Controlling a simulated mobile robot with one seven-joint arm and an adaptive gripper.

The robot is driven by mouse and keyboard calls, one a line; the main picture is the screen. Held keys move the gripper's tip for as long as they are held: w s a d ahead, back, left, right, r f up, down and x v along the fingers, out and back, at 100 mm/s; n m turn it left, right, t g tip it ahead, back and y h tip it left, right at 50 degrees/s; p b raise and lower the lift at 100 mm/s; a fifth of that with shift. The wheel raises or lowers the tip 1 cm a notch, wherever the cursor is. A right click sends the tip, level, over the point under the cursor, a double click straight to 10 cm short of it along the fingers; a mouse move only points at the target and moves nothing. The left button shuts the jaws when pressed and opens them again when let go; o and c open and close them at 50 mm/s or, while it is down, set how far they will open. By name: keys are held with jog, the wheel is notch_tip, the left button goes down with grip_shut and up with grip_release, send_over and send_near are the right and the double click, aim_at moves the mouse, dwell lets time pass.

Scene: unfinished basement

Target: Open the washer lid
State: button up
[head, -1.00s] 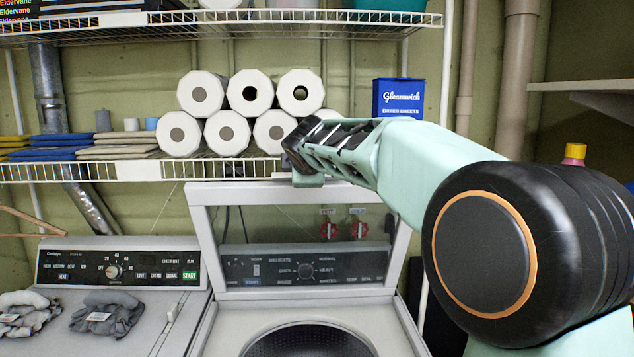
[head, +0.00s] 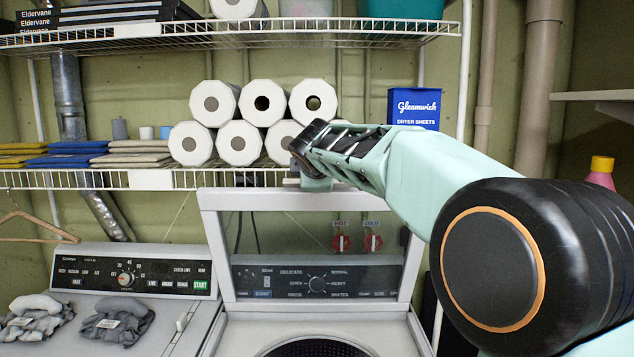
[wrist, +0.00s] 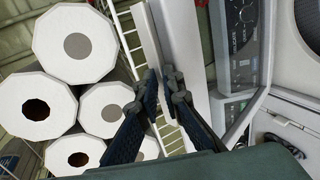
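The washer lid (head: 219,260) stands raised and upright behind the washer's opening, with a see-through window in a pale frame. The washer's round drum opening (head: 315,348) shows below it. I cannot tell whether the fingers touch or hold that edge.
A wire shelf (head: 110,180) with paper towel rolls (head: 262,102), folded cloths and a blue dryer sheets box (head: 413,106) is just behind and above the lid. A second machine (head: 125,280) with grey gloves on it stands to the left.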

jog(key=o, duration=0.7)
jog(key=shift+w+r, duration=0.15)
jog(key=shift+r, duration=0.45)
jog(key=shift+f, duration=0.15)
jog(key=v, duration=1.2)
jog(key=shift+d+f, duration=0.1)
